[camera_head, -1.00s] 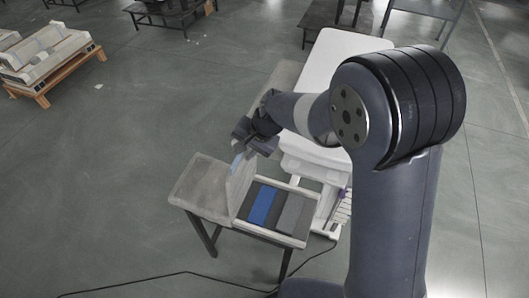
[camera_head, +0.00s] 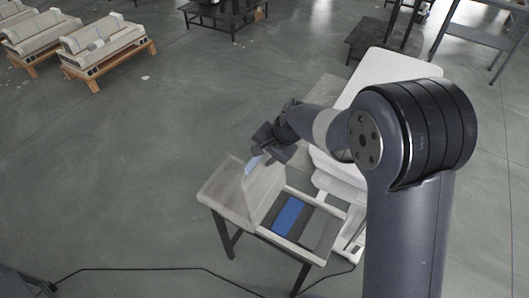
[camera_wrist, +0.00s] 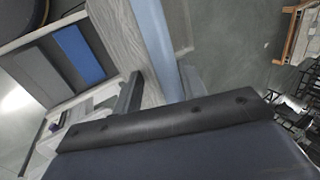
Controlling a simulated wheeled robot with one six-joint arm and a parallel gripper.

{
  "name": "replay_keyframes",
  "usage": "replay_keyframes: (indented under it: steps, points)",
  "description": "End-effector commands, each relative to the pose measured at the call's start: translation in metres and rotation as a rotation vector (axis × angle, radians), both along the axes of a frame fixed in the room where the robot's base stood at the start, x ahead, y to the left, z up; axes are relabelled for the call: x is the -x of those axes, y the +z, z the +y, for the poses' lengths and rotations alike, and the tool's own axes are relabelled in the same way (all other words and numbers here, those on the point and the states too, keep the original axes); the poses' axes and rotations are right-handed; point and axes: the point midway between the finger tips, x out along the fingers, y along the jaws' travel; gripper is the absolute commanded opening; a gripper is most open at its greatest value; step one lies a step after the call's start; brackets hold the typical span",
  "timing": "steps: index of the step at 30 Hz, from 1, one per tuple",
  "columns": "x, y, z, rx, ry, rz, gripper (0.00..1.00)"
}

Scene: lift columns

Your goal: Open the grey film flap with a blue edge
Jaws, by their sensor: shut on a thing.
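The grey film flap (camera_head: 262,190) stands raised, close to upright, at the left side of a shallow tray (camera_head: 331,249) on a small table. Its blue edge (camera_head: 253,165) is at the top, at my gripper (camera_head: 262,158). In the wrist view the flap's grey face (camera_wrist: 118,42) and pale blue edge (camera_wrist: 155,45) run up from my gripper (camera_wrist: 152,95). My gripper is shut on the flap's edge; the far finger is partly hidden. The open tray shows a blue panel (camera_head: 289,214) and dark grey panels beside it.
The small table's bare top (camera_head: 228,187) lies left of the flap. A white machine bed (camera_head: 385,66) stands behind and right. A black cable (camera_head: 150,269) runs along the floor. Pallets with pale blocks (camera_head: 103,48) stand far left; open floor lies between.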

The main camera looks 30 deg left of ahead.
Motion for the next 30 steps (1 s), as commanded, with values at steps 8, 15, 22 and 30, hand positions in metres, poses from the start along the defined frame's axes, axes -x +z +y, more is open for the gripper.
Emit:
replay_keyframes:
  steps: [8, 15, 22, 30]
  points:
    - [0.000, 0.000, -0.002, 0.003, 0.000, 0.001, 0.29]
    - [-0.001, 0.031, -0.015, -0.003, -0.002, -0.005, 0.29]
    - [0.000, 0.070, -0.034, -0.002, -0.002, -0.004, 0.29]
    - [0.002, 0.096, -0.046, -0.001, 0.000, -0.001, 0.29]
